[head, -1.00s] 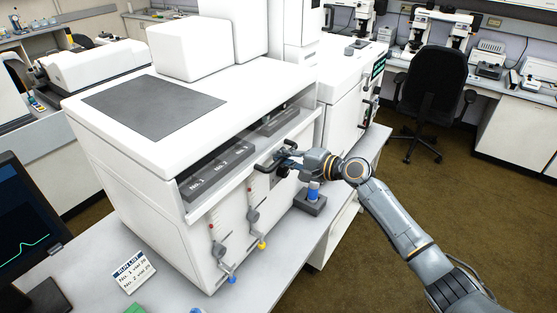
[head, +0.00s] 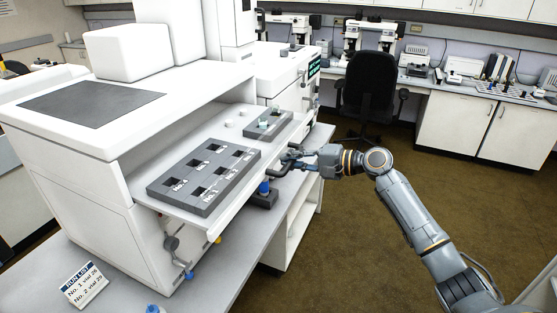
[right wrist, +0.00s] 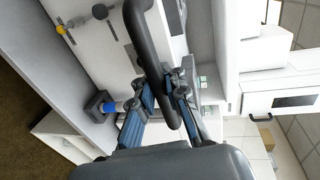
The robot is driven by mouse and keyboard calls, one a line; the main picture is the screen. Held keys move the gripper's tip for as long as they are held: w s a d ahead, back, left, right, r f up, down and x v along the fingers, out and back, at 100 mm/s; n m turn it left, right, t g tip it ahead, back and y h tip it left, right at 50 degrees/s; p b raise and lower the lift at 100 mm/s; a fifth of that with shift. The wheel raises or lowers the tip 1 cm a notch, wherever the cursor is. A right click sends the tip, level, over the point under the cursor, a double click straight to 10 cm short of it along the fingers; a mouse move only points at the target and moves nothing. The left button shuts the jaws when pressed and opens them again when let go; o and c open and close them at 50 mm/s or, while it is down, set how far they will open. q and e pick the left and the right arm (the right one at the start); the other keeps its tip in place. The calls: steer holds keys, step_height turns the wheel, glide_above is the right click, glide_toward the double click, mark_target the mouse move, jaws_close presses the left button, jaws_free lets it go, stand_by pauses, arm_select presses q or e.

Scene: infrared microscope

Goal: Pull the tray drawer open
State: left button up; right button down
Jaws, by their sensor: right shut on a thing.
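The tray drawer (head: 160,199) stands out from the front of the white instrument in the head view. On it lie a dark grey vial tray (head: 224,163) with several square, labelled wells and a smaller grey rack (head: 268,125). The black drawer handle (head: 278,168) is on the drawer's front edge; it also shows large in the right wrist view (right wrist: 145,45). My right gripper (head: 297,162) is shut on the handle, its blue-padded fingers (right wrist: 162,100) on either side of the bar. My left gripper is not in view.
A blue-capped vial in a dark block (head: 263,198) stands on the bench just below the drawer front. Open floor lies to the right, with a black chair (head: 368,90) behind.

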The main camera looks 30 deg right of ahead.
steer(key=shift+s+d, duration=0.4)
steer(key=shift+s, duration=0.05)
steer(key=shift+d+r, duration=0.1)
steer(key=shift+r, duration=0.05)
steer(key=c, duration=1.4)
jaws_free()
steer(key=shift+s, duration=0.1)
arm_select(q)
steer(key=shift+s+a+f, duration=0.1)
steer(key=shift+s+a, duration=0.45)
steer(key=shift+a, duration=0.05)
arm_select(e)
steer(key=shift+o, duration=0.2)
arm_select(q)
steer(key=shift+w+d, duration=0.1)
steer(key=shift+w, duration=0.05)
arm_select(e)
steer(key=v, duration=1.2)
